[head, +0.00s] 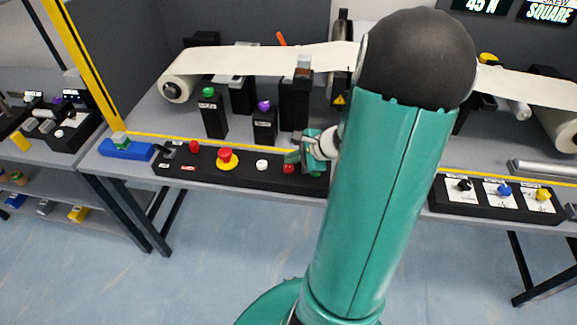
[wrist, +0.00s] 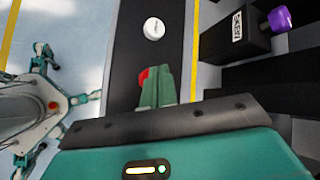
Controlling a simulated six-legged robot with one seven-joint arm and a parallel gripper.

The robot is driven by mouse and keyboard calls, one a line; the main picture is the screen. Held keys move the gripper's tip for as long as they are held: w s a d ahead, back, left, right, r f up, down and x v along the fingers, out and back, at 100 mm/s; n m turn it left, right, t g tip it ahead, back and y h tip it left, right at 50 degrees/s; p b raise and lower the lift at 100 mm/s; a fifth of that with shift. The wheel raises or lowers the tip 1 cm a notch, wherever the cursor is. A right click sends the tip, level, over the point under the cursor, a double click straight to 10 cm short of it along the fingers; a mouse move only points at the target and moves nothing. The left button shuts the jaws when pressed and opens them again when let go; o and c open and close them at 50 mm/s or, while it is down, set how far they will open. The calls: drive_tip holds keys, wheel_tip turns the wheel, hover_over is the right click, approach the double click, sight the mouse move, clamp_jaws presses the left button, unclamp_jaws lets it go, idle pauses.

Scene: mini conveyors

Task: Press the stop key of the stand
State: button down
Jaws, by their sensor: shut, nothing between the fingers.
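A long black control panel (head: 215,171) lies along the front edge of the table. It bears a red key (head: 288,168) near its right part, a white key (head: 262,165), a red mushroom button on a yellow disc (head: 226,158) and another red key (head: 194,146). Which one is the stop key I cannot read. My gripper (head: 292,157) is shut and empty, just above the right red key. In the wrist view the shut green fingers (wrist: 157,88) partly cover a red key (wrist: 143,74); the white key (wrist: 153,28) lies beyond. Contact cannot be told.
Black posts with a green knob (head: 208,92) and a purple knob (head: 263,106) stand behind the panel. A paper-like belt (head: 265,60) runs above them. A blue block (head: 126,149) sits at left, a knob panel (head: 470,203) at right. My arm hides the middle.

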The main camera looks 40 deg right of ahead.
sight(292, 168)
drive_tip(key=shift+f, duration=0.1)
drive_tip(key=shift+f, duration=0.35)
drive_tip(key=shift+f, duration=0.45)
idle(0.9)
drive_tip(key=shift+r, duration=0.9)
drive_tip(key=shift+r, duration=2.5)
drive_tip(key=shift+a, duration=0.1)
